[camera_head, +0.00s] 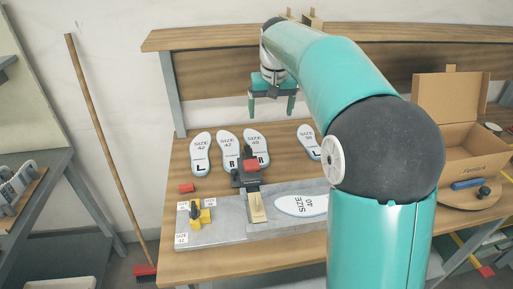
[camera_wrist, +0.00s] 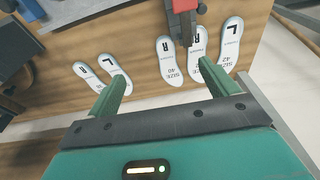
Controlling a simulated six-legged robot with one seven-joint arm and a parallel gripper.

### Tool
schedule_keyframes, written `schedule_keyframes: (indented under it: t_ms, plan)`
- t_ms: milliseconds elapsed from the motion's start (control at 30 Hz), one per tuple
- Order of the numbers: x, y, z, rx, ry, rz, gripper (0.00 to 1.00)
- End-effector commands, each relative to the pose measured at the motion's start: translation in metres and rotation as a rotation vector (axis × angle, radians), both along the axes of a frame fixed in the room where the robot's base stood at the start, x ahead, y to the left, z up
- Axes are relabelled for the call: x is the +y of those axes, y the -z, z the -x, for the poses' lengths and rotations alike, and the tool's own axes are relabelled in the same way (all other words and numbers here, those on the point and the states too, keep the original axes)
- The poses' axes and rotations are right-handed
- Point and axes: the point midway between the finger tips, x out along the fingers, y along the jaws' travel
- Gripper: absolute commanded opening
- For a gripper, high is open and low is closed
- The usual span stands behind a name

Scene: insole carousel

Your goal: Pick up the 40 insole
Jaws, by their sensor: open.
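Two white insoles read size 40. One lies flat on the grey plate, the plate insole (camera_head: 290,206), its right end hidden behind my arm. The other, the row insole (camera_head: 257,143), is the rightmost of three on the wooden table and seems marked R; a red and black clamp partly covers its lower end. In the wrist view this row insole (camera_wrist: 167,62) lies beyond the space between my fingers. My gripper (camera_head: 271,108) is open and empty, above the back of the table, with fingers pointing down. Both green fingers also show in the wrist view.
Two size 42 insoles, L (camera_head: 200,155) and R (camera_head: 228,152), lie left of the row insole. Another pair (camera_wrist: 101,73) lies apart from them. The red-topped clamp (camera_head: 251,168) stands close to the row. A cardboard box (camera_head: 461,144) is at right.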

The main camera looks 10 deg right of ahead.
Motion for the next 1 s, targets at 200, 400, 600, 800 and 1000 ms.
schedule_keyframes:
  t_ms: [200, 400, 600, 800, 1000]
  plan:
    - [0.003, 0.030, -0.048, 0.051, 0.003, 0.000, 0.86]
    - [0.004, 0.062, -0.084, 0.096, 0.006, 0.000, 0.86]
    - [0.005, 0.100, -0.114, 0.141, 0.009, 0.000, 0.86]
    - [0.005, 0.126, -0.130, 0.169, 0.011, 0.001, 0.86]
    - [0.005, 0.142, -0.133, 0.178, 0.011, 0.001, 0.86]
